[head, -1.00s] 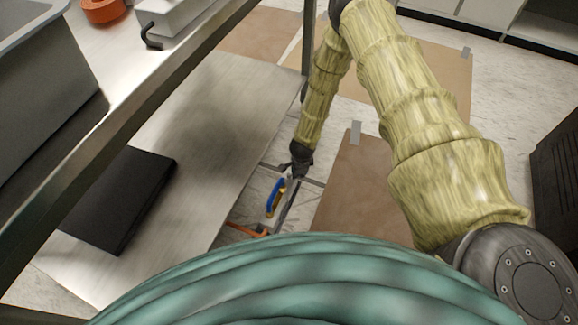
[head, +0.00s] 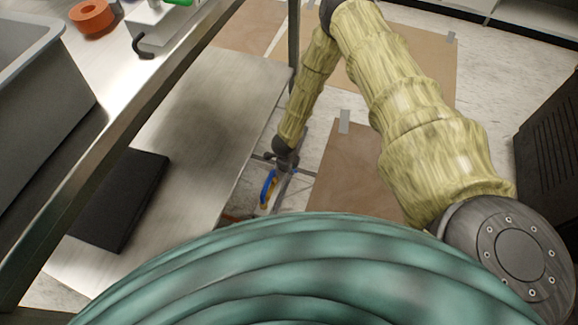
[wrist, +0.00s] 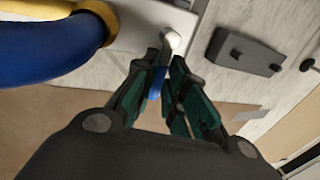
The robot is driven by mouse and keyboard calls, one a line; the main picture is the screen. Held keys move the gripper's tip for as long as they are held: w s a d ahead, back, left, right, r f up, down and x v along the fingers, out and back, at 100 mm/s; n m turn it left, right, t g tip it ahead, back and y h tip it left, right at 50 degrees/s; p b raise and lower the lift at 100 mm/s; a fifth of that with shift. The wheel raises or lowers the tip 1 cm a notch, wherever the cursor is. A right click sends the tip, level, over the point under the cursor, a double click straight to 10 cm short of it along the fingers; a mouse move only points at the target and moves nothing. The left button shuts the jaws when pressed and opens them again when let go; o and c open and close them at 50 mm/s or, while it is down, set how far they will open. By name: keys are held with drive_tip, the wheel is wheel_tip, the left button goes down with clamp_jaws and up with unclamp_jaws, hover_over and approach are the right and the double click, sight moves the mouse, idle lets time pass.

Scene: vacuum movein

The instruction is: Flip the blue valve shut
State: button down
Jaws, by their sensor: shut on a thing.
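A small blue piece, which looks like the blue valve (wrist: 154,90), shows between the fingers in the wrist view; most of it is hidden by them. My gripper (wrist: 166,62) has its green-padded fingers closed in on it. A white rounded knob (wrist: 172,39) stands just beyond the fingertips on a pale plate (wrist: 140,28). In the head view my gripper (head: 283,163) is low near the floor, beside the metal table's right edge; the valve cannot be made out there.
A thick blue hose (wrist: 50,55) with yellow parts curves close by on the left; it also shows in the head view (head: 267,186). A dark grey block (wrist: 245,52) lies to the right.

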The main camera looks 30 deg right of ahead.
idle(0.3)
drive_tip(key=c, duration=1.5)
unclamp_jaws()
drive_tip(key=shift+r, duration=0.1)
drive_tip(key=r, duration=0.4)
drive_tip(key=s+a+r, duration=0.1)
drive_tip(key=r, duration=0.6)
drive_tip(key=shift+s+a+r, duration=0.3)
drive_tip(key=shift+a, duration=0.05)
drive_tip(key=shift+s, duration=0.1)
